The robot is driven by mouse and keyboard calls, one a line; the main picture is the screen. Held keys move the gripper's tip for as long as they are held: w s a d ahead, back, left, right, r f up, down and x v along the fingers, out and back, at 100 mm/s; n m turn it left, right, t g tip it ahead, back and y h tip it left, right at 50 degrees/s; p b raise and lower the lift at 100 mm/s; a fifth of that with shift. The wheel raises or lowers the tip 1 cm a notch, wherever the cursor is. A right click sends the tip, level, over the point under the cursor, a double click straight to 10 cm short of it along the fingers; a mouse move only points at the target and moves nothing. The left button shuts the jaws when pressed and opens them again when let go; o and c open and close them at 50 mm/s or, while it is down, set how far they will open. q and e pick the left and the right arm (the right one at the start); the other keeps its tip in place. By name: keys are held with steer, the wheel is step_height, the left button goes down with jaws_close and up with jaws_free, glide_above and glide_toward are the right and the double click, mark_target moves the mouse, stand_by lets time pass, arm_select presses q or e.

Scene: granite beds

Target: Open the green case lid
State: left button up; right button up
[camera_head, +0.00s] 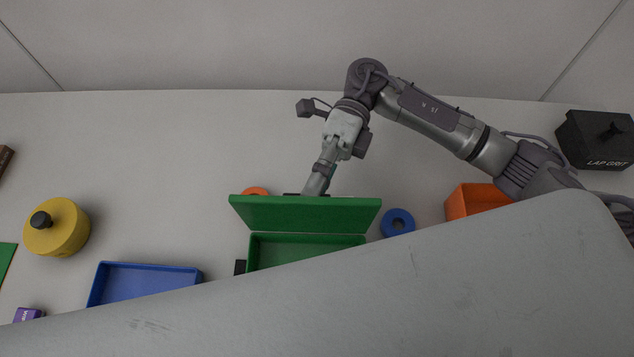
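The green case (305,251) stands in the lower middle of the head view, its near part hidden by a grey surface. Its lid (305,214) is raised and stands up along the far side, with the case's inside showing. My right gripper (316,186) reaches down just behind the lid's top edge. Its fingertips are partly hidden by the lid, so I cannot tell if they touch it or whether they are open or shut. My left gripper is not in view.
A blue tray (150,281) and a yellow round weight (57,228) are on the left. A blue ring (397,222) and an orange bin (474,200) are to the right. An orange ring (255,191) shows behind the lid. A black box marked LAP GRIT (597,140) stands far right.

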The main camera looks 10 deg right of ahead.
steer(key=shift+o, duration=0.2)
steer(key=v, duration=1.2)
steer(key=shift+w, duration=0.1)
steer(key=shift+c, duration=0.3)
